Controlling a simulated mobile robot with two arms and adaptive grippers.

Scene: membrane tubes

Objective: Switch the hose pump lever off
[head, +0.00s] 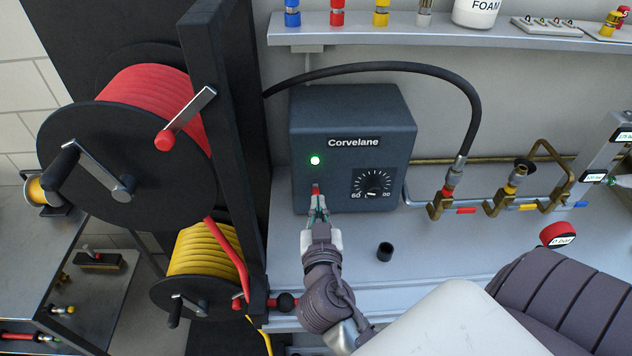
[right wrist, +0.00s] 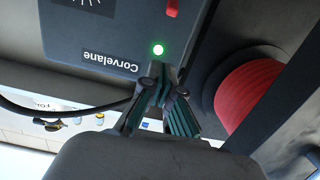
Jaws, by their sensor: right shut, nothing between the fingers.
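The dark grey Corvelane pump box (head: 340,115) stands against the back wall on the bench. A green lamp (head: 315,160) glows on its front and also shows in the right wrist view (right wrist: 158,50). Below the lamp is the red lever (head: 316,188); its red part also shows at the top of the right wrist view (right wrist: 172,8). My right gripper (head: 318,207) is shut and empty, with its fingertips just below the red lever, partly covering its lower end. I cannot tell whether they touch. My left gripper is not in view.
A dial (head: 373,184) is right of the lever. A black hose (head: 455,80) arches to brass valves (head: 442,204). Red (head: 150,95) and yellow (head: 205,248) hose reels hang on a black post at left. A small black cup (head: 385,252) stands on the bench.

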